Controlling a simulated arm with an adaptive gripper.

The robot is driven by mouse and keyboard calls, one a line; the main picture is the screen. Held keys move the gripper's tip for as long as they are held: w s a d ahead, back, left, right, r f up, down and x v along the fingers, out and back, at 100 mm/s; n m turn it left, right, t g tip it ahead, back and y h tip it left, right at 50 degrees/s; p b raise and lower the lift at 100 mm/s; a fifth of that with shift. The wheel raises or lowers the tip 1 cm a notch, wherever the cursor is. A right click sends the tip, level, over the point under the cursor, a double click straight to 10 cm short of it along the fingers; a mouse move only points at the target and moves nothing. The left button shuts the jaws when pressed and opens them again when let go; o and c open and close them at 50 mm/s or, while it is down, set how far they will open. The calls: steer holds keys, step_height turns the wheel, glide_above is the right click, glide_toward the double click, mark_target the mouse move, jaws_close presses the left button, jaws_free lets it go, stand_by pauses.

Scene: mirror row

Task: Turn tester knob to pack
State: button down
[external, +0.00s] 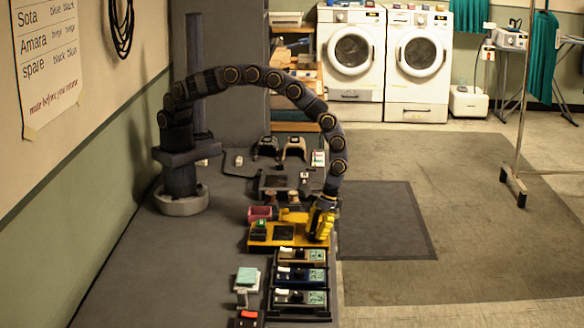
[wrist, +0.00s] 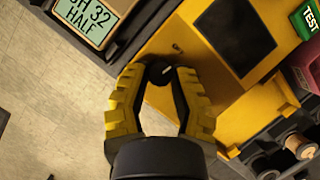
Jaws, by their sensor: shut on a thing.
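The yellow tester (external: 262,241) stands on the grey bench and has a dark screen (wrist: 235,37). Its knob (wrist: 159,70) is small, dark and round with a pale pointer mark; it sits on the yellow face near the tester's edge. My gripper (wrist: 160,78), with yellow ribbed fingers, is shut on the knob, one fingertip on each side. In the external view my gripper (external: 320,226) reaches down onto the tester's right end and hides the knob. No lettering around the knob can be read. A green TEST label (wrist: 308,18) shows at the tester's far end.
Black trays with green-labelled packs (external: 301,276) lie in front of the tester; one label (wrist: 85,17) reads partly "32 HALF". A red cup-like thing (external: 260,213) and copper-coloured cylinders (wrist: 300,146) stand close by. Open floor lies beyond the bench's right edge.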

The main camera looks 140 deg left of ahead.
steer(key=m+g, duration=0.1)
steer(key=m, duration=0.3)
steer(key=shift+f+y, duration=0.15)
steer(key=shift+y, duration=0.15)
steer(key=shift+w+d+m+g, duration=0.15)
steer(key=shift+m+g, duration=0.65)
steer(key=shift+m, duration=0.7)
steer(key=shift+y, duration=0.3)
steer(key=c, duration=0.8)
jaws_free()
steer(key=v, duration=1.2)
